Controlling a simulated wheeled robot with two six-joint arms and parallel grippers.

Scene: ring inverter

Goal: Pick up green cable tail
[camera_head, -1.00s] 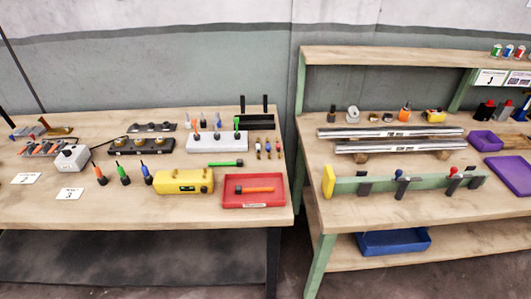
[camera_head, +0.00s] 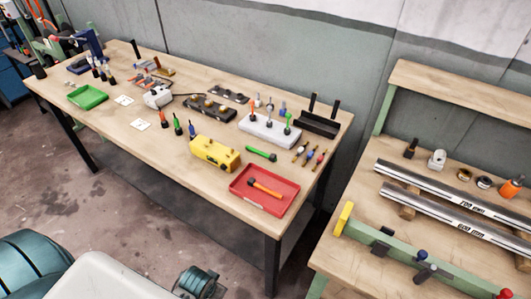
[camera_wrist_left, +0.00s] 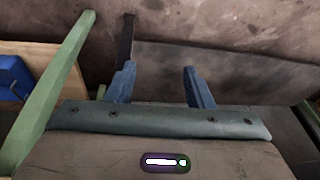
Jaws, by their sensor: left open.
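In the head view, an upright green piece with a black end (camera_head: 177,125) stands on the left workbench (camera_head: 110,150), between an orange one (camera_head: 163,119) and a blue one (camera_head: 191,130). I take it to be the green cable tail, but it is too small to be sure. A green-handled tool (camera_head: 261,153) lies farther right. My left gripper (camera_wrist_left: 160,86) shows only in the wrist view, its two blue fingers apart with nothing between them. It is away from the green piece, over the floor near a green bench leg (camera_wrist_left: 50,85). My right gripper is not in view.
A yellow box (camera_head: 214,153) and a red tray (camera_head: 265,190) with an orange tool are right of the upright pieces. A white block (camera_head: 155,98) stands behind them. A green tray (camera_head: 87,97) is far left. Clear bench surface lies in front of the pieces.

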